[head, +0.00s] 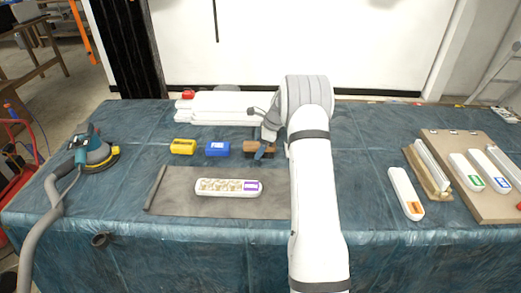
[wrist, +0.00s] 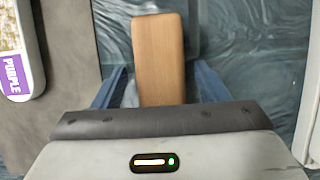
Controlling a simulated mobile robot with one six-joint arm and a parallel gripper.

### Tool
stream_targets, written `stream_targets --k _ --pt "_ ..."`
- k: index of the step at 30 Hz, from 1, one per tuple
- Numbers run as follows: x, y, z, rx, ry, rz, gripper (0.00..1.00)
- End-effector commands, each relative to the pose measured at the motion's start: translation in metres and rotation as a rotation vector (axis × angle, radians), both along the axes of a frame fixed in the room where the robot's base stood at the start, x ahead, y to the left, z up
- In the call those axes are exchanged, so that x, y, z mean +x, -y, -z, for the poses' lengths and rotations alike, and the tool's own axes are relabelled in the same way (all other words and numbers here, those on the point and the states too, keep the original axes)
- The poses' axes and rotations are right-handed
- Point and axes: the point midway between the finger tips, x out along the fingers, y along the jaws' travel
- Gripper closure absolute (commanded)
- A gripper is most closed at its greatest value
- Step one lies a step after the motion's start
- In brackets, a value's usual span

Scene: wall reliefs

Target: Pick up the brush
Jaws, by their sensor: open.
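The brush (head: 252,146) is a brown wooden block lying on the blue plastic-covered table, partly hidden by my gripper in the head view. In the wrist view the brush (wrist: 158,52) is a plain wooden bar pointing away from my gripper. My gripper (wrist: 160,88) is open, with one blue finger on each side of the brush's near end and a gap on both sides. In the head view my gripper (head: 265,150) is at the brush's right part. I cannot tell exactly how far down the fingers reach.
A yellow block (head: 182,146) and a blue block (head: 217,149) lie left of the brush. A white relief with a purple label (head: 228,186) lies on a grey mat (head: 170,201) in front. A sander (head: 93,152) stands far left, white reliefs (head: 406,194) at right.

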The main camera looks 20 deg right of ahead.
Motion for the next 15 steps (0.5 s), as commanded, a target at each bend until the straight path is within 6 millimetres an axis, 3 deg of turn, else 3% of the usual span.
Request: stream_targets --k 2,15 --pt "-0.0001 0.0002 0.0000 0.000 0.000 0.000 0.34" --pt "-0.0001 0.0005 -0.0002 0.000 0.000 0.001 0.70"
